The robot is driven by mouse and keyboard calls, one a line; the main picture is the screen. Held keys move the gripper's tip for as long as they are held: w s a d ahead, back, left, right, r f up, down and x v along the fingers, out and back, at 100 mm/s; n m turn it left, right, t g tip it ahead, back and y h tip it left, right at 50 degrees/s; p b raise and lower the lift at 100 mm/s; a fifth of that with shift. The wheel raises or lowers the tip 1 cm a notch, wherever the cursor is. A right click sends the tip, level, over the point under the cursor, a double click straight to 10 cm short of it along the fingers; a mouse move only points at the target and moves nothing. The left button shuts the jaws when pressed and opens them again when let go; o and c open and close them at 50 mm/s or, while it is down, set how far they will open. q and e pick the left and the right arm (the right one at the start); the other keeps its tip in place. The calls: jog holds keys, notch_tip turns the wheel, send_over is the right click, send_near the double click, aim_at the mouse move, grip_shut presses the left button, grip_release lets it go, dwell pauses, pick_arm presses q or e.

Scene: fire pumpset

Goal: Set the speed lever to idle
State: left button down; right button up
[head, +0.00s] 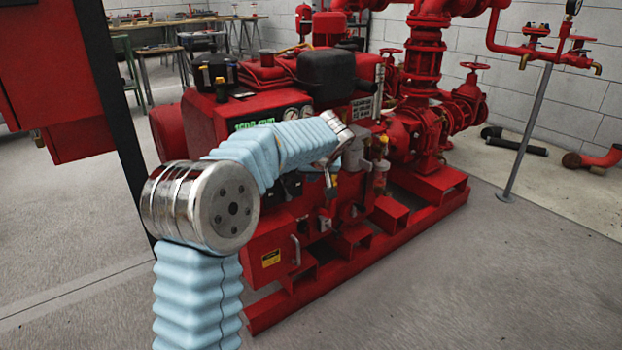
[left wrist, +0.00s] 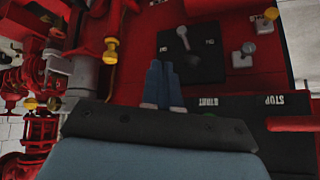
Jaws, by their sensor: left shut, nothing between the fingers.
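My left gripper (left wrist: 161,68) is shut and empty, with its blue fingers together in the left wrist view. Just beyond the fingertips is a black plate (left wrist: 170,60) with small pale marks on both sides, and a lever (left wrist: 183,38) stands on it. This looks like the speed lever; its marks are too small to read. Whether the fingertips touch the lever or plate I cannot tell. In the head view my left arm reaches across the red engine pumpset (head: 290,85) and hides much of its control side. My right gripper is not in view.
A grey switch (left wrist: 248,48) and a yellow-knobbed control (left wrist: 271,14) sit right of the plate. START and STOP labels (left wrist: 240,101) lie below. A pipe with a yellow fitting (left wrist: 111,50) stands left. A red valve (head: 470,90) rises behind; the floor (head: 450,290) in front is clear.

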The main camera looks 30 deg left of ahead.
pick_arm(q)
jog(key=v, duration=0.8)
jog(key=shift+s+a+r+p, duration=0.25)
jog(key=shift+s+p, duration=0.1)
jog(key=shift+p, duration=0.1)
